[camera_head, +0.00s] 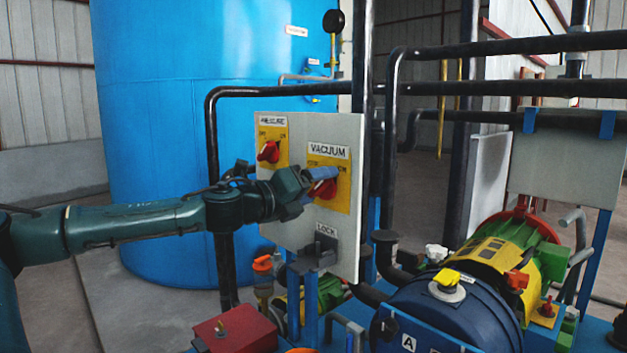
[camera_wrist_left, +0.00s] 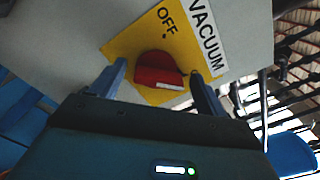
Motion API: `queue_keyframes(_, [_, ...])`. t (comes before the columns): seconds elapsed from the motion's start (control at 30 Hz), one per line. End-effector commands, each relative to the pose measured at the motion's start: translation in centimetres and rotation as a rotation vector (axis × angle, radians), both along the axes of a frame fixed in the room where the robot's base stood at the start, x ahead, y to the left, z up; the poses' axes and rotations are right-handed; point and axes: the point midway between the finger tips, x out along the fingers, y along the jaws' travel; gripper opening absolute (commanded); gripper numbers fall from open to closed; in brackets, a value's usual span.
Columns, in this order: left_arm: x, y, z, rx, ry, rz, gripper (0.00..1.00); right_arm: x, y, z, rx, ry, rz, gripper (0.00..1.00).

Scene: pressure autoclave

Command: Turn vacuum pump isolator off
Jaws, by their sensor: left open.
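The vacuum isolator is a red rotary knob (camera_head: 326,189) on a yellow plate (camera_head: 343,196) under a VACUUM label, on a pale upright panel (camera_head: 345,245). In the left wrist view the red knob (camera_wrist_left: 160,72) shows a white mark, and OFF is printed on the yellow plate (camera_wrist_left: 122,48). My left gripper (camera_head: 322,178) is at the knob in the head view and partly covers it. In the left wrist view its two fingers (camera_wrist_left: 158,86) stand apart, one to each side of the knob. I cannot tell whether they touch it. My right gripper is not in view.
A second red knob (camera_head: 268,152), labelled PRESSURE, is at upper left on the same panel. A grey LOCK box (camera_head: 326,246) is below. A blue tank (camera_head: 190,120) stands behind. Black pipes (camera_head: 440,88) and a blue pump (camera_head: 445,310) are on the right.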

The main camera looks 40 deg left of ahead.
Motion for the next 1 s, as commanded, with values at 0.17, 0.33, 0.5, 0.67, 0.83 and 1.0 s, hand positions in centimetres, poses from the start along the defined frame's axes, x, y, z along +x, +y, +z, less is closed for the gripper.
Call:
queue_keyframes(0.17, [0.10,0.03,-0.08,-0.001,0.000,0.001,0.75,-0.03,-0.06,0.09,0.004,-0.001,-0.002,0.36])
queue_keyframes(0.33, [0.09,0.01,-0.06,-0.001,0.001,0.001,0.70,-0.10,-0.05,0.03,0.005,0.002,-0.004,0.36])
queue_keyframes(0.5, [0.08,0.01,-0.06,-0.001,0.001,0.001,0.57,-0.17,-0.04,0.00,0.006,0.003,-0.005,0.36])
queue_keyframes(0.67, [0.07,-0.01,-0.03,-0.001,0.000,0.000,0.43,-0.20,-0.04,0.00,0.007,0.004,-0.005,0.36])
queue_keyframes(0.83, [0.07,-0.03,-0.01,-0.001,-0.001,-0.001,0.32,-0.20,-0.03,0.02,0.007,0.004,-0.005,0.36])
queue_keyframes(1.0, [0.07,-0.04,0.02,-0.012,0.000,-0.001,0.32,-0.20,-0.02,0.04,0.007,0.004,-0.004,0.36])
